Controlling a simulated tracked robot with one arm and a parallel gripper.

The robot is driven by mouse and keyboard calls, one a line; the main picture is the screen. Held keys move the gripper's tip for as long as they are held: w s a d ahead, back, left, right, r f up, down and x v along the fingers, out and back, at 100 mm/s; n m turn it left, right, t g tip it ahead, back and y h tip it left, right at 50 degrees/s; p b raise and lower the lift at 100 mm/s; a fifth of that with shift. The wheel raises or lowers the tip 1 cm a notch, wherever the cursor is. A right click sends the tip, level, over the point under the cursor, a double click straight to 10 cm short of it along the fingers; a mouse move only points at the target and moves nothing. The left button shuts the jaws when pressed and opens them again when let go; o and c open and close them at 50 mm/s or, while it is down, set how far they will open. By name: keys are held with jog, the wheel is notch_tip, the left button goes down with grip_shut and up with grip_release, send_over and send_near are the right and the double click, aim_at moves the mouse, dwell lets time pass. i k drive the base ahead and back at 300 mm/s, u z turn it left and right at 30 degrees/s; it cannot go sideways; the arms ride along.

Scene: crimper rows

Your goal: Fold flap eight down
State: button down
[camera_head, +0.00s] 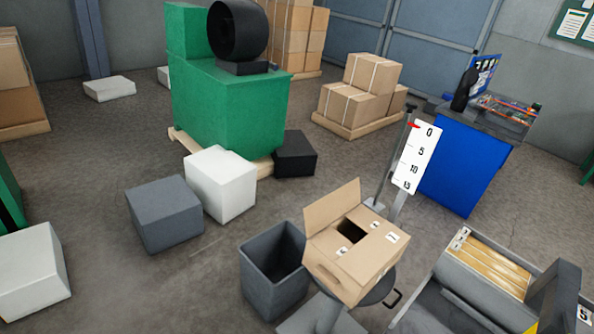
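A brown cardboard box (338,277) sits on a round dark turntable (382,290) at the lower middle of the view. One flap (332,208) stands up and leans outward at the box's back left. The other visible flaps (384,250) lie roughly flat over the top and leave a dark opening near the middle. Small white labels (392,237) are on the top flaps; their numbers are too small to read, so I cannot tell which flap is eight. My gripper is not in view.
An open grey bin (258,282) stands just left of the box. A scale board (415,157) with a red pointer stands behind it on the right. A grey tray (463,297) with tan strips is at lower right. A blue bench (459,165) stands behind. Grey and white blocks lie left.

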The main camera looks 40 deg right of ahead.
aim_at(321, 213)
jog(key=z, duration=0.35)
jog(key=i, duration=1.3)
jog(key=z, duration=0.9)
jog(key=i, duration=0.45)
jog(key=z, duration=0.15)
jog(key=k, duration=0.85)
jog(key=z, duration=0.2)
jog(key=i, duration=0.85)
jog(key=u, duration=0.1)
